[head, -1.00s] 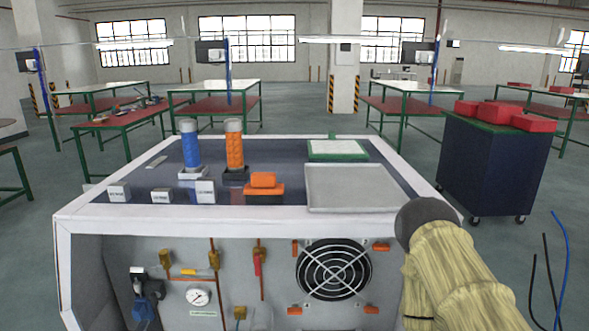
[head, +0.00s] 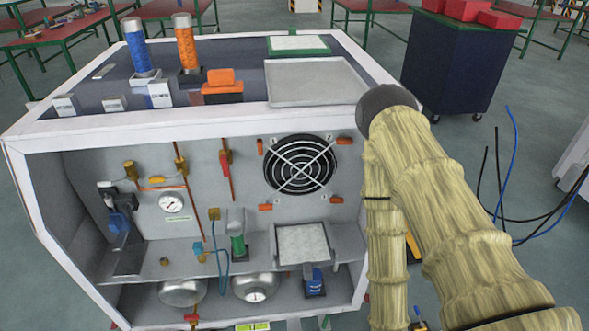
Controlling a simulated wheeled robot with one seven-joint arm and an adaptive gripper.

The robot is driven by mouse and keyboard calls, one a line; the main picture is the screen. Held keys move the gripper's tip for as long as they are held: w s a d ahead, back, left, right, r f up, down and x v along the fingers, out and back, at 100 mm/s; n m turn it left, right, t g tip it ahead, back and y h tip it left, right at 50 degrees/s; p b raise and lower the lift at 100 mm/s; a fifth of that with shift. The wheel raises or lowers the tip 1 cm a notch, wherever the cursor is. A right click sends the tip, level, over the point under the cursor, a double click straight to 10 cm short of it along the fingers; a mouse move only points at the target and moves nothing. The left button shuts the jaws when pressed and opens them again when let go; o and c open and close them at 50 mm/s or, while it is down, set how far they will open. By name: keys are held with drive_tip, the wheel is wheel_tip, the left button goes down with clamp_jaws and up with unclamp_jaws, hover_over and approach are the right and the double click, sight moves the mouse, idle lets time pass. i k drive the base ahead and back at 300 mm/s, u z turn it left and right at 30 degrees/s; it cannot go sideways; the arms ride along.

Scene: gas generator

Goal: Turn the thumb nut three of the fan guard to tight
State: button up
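The round black fan with its wire guard (head: 300,165) is on the back panel of the white-framed cabinet, right of centre in the head view. Orange thumb nuts sit around it: upper left (head: 260,147), upper right (head: 344,140), lower left (head: 265,207) and lower right (head: 336,200). Small number marks by them are too small to read, so I cannot tell which is nut three, nor how tight any is. My arm, in a tan cover, rises at the right and folds down right of the fan. My gripper is not in view.
The cabinet's lower shelf (head: 185,250) holds a green-based part (head: 237,240), a grey tray (head: 302,243) and valves. Its top bears blue (head: 139,48) and orange (head: 187,45) cylinders and a tray (head: 315,82). A dark cart (head: 460,65) stands behind right; loose cables (head: 510,190) lie right.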

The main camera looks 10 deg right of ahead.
sight(334, 200)
drive_tip(key=z, duration=0.85)
drive_tip(key=k, duration=0.4)
drive_tip(key=u, duration=0.8)
